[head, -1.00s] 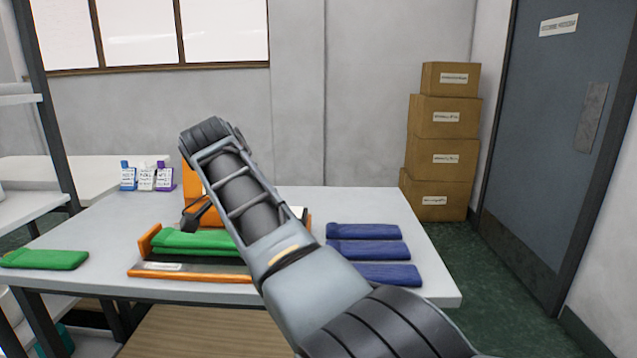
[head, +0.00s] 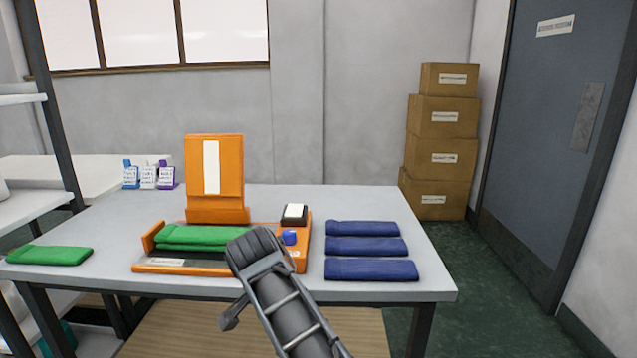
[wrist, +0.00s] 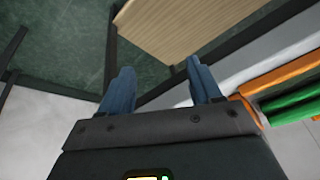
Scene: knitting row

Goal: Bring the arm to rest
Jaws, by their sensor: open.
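My arm (head: 285,305) reaches up from the bottom of the head view, in front of the table's front edge and partly over the orange machine's lower right in the picture. My gripper (wrist: 160,80) shows in the wrist view with its two blue-grey fingers apart and nothing between them. Floor, a wooden board and a table edge lie beyond the fingers. In the head view most of the gripper is hidden behind the wrist.
The table (head: 360,203) bears an orange machine (head: 215,185) with a green folded knit (head: 195,236) in it. Another green knit (head: 50,255) lies left, and three blue knits (head: 370,270) lie right. Small bottles (head: 148,176) stand at the back left. Stacked boxes (head: 440,160) stand near the door.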

